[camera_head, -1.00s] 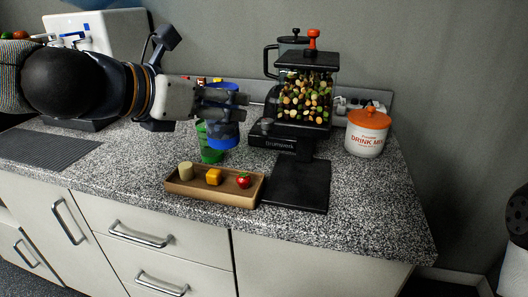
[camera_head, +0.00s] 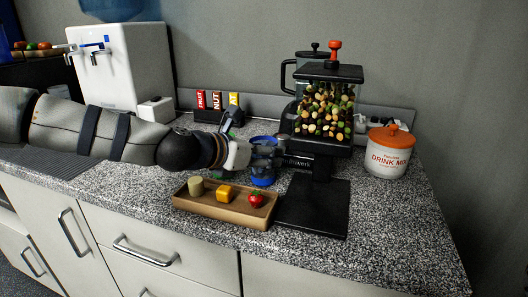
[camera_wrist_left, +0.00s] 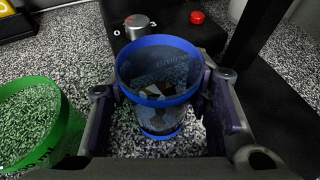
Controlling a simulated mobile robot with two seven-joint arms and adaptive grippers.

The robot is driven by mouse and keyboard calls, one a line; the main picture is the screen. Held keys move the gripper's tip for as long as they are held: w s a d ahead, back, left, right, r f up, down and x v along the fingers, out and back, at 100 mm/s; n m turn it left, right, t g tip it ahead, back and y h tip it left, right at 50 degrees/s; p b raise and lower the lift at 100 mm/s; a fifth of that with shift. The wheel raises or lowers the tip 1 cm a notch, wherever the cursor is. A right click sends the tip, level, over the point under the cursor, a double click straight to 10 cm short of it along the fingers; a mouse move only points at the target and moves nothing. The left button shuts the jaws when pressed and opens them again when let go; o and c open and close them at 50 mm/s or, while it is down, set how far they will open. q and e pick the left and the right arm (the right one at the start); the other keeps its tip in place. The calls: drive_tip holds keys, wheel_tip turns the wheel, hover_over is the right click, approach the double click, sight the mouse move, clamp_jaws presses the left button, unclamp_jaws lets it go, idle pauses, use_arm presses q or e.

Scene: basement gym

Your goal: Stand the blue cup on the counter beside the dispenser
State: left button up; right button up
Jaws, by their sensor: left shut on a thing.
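The blue cup (camera_head: 263,179) is a see-through cup with blue rim and base, upright at the counter, just left of the dispenser (camera_head: 323,108). My left gripper (camera_head: 268,158) is shut around it. In the left wrist view the blue cup (camera_wrist_left: 158,75) sits between the two fingers of the left gripper (camera_wrist_left: 163,98). Whether its base touches the counter (camera_head: 385,215) I cannot tell. My right gripper is not in view.
A green cup (camera_wrist_left: 42,122) stands left of the blue cup in the wrist view. A wooden tray (camera_head: 222,212) with three small items lies in front. A drink mix jar (camera_head: 388,155) stands right of the dispenser. A black plate (camera_head: 314,207) extends forward from the dispenser.

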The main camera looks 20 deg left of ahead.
use_arm(q)
drive_tip(key=shift+f, duration=0.15)
drive_tip(key=o, duration=1.2)
drive_tip(key=shift+c, duration=0.2)
drive_tip(key=shift+r, duration=0.2)
drive_tip(key=p+v, duration=0.1)
drive_tip(key=v, duration=0.3)
drive_tip(key=r+p+v, duration=0.1)
drive_tip(key=v, duration=0.4)
drive_tip(key=shift+r, duration=0.1)
drive_tip(key=s, duration=0.1)
drive_tip(key=s+a, duration=0.1)
drive_tip(key=shift+s+a, duration=0.15)
drive_tip(key=shift+s, duration=0.15)
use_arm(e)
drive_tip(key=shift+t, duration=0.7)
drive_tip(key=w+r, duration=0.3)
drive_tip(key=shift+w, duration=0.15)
